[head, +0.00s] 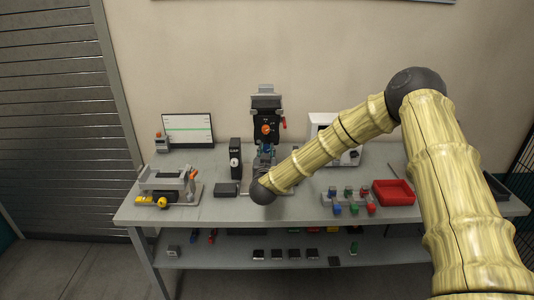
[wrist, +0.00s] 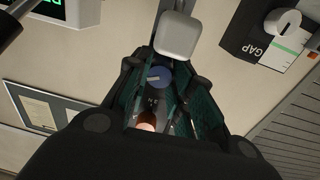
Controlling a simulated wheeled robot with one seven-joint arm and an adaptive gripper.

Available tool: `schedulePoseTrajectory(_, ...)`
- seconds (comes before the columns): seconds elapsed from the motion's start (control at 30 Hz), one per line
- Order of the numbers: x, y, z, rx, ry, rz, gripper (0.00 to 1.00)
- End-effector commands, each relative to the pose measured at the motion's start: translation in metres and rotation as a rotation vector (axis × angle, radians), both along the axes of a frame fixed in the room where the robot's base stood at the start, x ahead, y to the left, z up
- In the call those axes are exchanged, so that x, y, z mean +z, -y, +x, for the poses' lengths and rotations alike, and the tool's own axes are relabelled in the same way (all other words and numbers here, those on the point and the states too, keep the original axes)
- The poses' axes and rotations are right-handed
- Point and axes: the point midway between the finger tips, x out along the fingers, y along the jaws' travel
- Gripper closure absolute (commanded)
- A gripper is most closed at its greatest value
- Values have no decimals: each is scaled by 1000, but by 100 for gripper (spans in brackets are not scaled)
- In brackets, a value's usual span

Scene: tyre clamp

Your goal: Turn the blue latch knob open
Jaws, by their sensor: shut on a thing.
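The blue latch knob (wrist: 157,77) is a round disc with a pale mark, seen in the wrist view between the teal finger pads of my gripper (wrist: 165,82). My gripper is shut on the knob. The knob's exact angle is hard to read.
A GAP gauge box (wrist: 262,38) stands beside the clamp; it also shows in the head view (head: 235,158). An orange knob (head: 266,129) is on the clamp.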

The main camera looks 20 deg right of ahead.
Motion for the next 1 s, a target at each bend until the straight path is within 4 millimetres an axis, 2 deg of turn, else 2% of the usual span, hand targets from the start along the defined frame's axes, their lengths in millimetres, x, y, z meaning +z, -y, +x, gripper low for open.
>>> schedulePoseTrajectory(0.4, -1, -1, 0, 1, -63, -222, 100)
schedulePoseTrajectory(0.9, 0, 0, 0, -1, -75, -263, 100)
schedulePoseTrajectory(0.93, 0, 0, 0, -1, -75, -263, 71)
schedulePoseTrajectory(1.0, 0, 0, 0, -1, -75, -263, 59)
